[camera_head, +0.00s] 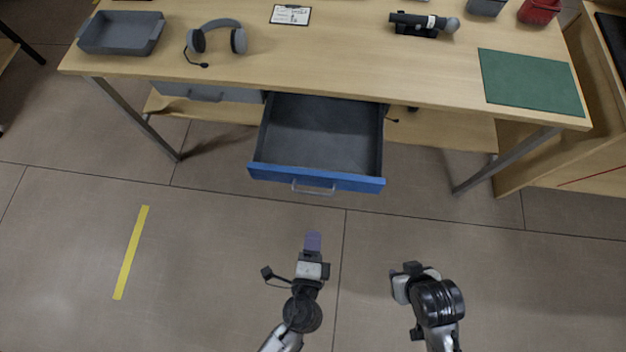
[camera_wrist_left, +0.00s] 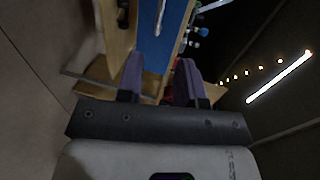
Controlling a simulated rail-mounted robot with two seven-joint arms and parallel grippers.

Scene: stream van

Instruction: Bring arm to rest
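My left gripper (camera_head: 312,243) is in front of the open drawer, over the floor, apart from the drawer handle. In the left wrist view its two purple fingers (camera_wrist_left: 159,78) stand apart with nothing between them. My right gripper (camera_head: 408,272) is to the right, over bare floor; its fingers are hidden by the wrist. The drawer (camera_head: 320,135) under the desk is pulled out and looks empty. Its blue front has a metal handle (camera_head: 313,188), and the blue front also shows in the left wrist view (camera_wrist_left: 150,45).
The wooden desk (camera_head: 350,65) holds a grey tray (camera_head: 120,48), a headset (camera_head: 218,24), a clipboard card (camera_head: 290,15), a microphone (camera_head: 425,22), a green mat (camera_head: 530,83) and a red container (camera_head: 538,10). The floor around both arms is clear, with a yellow strip (camera_head: 131,252) at left.

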